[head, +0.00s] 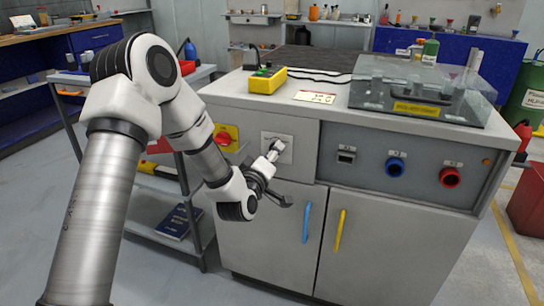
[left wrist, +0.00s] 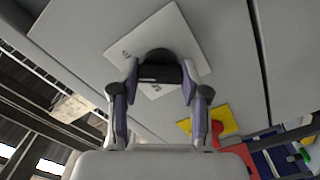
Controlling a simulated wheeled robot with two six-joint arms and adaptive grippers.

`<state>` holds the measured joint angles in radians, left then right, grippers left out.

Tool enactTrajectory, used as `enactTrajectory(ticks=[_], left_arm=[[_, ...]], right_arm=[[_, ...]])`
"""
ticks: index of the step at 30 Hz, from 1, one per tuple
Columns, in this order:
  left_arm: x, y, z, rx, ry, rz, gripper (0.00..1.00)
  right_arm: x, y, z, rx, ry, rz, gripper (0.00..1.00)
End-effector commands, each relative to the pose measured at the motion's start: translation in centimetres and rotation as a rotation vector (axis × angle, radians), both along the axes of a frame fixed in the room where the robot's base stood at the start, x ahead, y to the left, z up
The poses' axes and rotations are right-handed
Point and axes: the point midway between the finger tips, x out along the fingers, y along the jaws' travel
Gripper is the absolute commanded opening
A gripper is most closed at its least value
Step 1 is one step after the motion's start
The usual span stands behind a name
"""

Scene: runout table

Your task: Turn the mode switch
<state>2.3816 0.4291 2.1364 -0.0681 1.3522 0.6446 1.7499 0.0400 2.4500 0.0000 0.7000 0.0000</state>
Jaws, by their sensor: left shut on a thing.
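The mode switch is a dark knob (left wrist: 158,56) on a pale square plate (left wrist: 187,40) with small printed marks. The plate (head: 270,138) also shows in the head view, on the upper left of the grey cabinet's front. My left gripper (head: 273,153) reaches the plate from the lower left. In the left wrist view its two fingers (left wrist: 160,82) stand on either side of the knob and are shut on it. The fingers hide part of the knob and plate. My right gripper is not in view.
A yellow plate with a red knob (head: 226,137) is left of the switch. Blue (head: 396,167) and red (head: 449,177) round fittings sit to the right. Blue (head: 307,222) and yellow (head: 340,230) door handles are below. A yellow box (head: 267,82) and a clear cover (head: 420,88) stand on top.

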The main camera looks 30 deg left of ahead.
Motion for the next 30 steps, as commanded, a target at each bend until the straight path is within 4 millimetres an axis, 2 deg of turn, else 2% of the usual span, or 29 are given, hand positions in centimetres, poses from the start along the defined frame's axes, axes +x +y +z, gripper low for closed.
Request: enactTrajectory(ticks=[30], left_arm=[[0.0, 0.0, -0.2, -0.911, -0.222, 0.000, 0.11]], right_arm=[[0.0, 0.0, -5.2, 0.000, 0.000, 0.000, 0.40]])
